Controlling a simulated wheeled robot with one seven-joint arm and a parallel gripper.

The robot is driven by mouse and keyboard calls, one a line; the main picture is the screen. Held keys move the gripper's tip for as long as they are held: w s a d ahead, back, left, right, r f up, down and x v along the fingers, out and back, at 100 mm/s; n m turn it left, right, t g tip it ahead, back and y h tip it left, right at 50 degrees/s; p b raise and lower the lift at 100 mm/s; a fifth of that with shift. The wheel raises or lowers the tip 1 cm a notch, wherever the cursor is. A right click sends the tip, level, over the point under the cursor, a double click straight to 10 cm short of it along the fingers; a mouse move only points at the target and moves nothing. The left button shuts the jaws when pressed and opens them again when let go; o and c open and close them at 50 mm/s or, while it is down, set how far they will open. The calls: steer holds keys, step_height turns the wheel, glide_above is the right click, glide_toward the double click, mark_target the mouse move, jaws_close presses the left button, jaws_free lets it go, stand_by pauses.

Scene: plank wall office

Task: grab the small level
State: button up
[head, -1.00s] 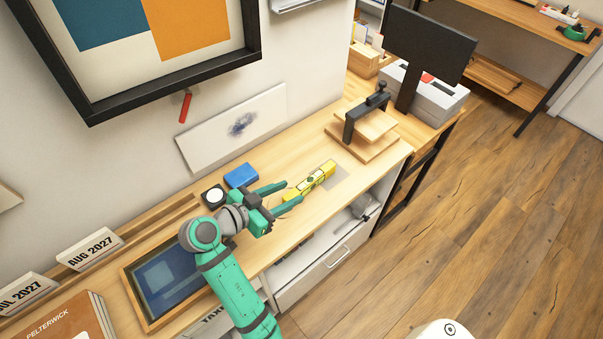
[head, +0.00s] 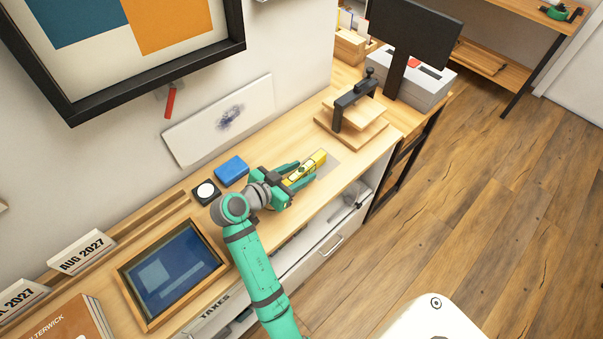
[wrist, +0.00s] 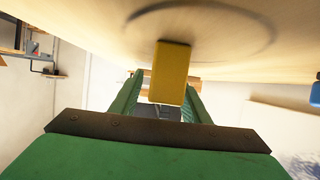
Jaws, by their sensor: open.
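The small level (head: 308,169) is a yellow bar with dark markings lying on the wooden desk top. My green gripper (head: 298,174) is low over the desk, open, with a finger on either side of the level's near part. In the wrist view the yellow level (wrist: 170,72) shows end-on between the two green fingers of my gripper (wrist: 162,98). I cannot tell whether either finger touches it. The near end of the level is partly hidden by the gripper in the head view.
A framed tablet (head: 173,272) lies nearer. A wooden stand with a black clamp (head: 352,104) stands beyond the level. The desk's front edge is close on the right.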

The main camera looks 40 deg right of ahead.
steer(key=shift+d+f, duration=0.15)
steer(key=shift+d, duration=0.3)
steer(key=shift+w, duration=0.1)
jaws_close()
